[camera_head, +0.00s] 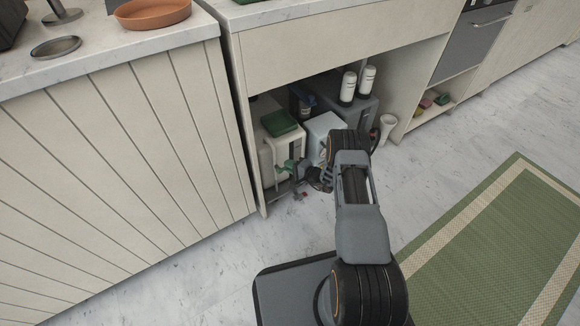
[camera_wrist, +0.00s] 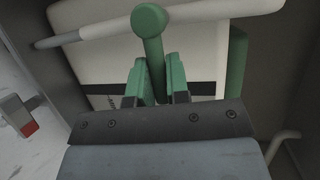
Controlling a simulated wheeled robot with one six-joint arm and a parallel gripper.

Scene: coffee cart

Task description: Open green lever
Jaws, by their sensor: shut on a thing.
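The green lever (camera_wrist: 151,32) shows in the wrist view at the upper middle, with a round knob end and a stem running down between my fingers. A pale pipe (camera_wrist: 210,12) runs behind it. My gripper (camera_wrist: 157,83) has green-padded fingers closed around the lever's stem. In the head view my gripper (camera_head: 297,172) reaches into the open cabinet at floor level, low at its left side. The lever is too small there to tell apart from the gripper.
A cream container with a green lid (camera_head: 279,122) stands inside the cabinet. Two white bottles (camera_head: 348,87) stand on a grey box. A white bin (camera_head: 386,127) stands at the right. A red-ended grey fitting (camera_wrist: 22,117) is left in the wrist view. Green mat (camera_head: 490,245) lies right.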

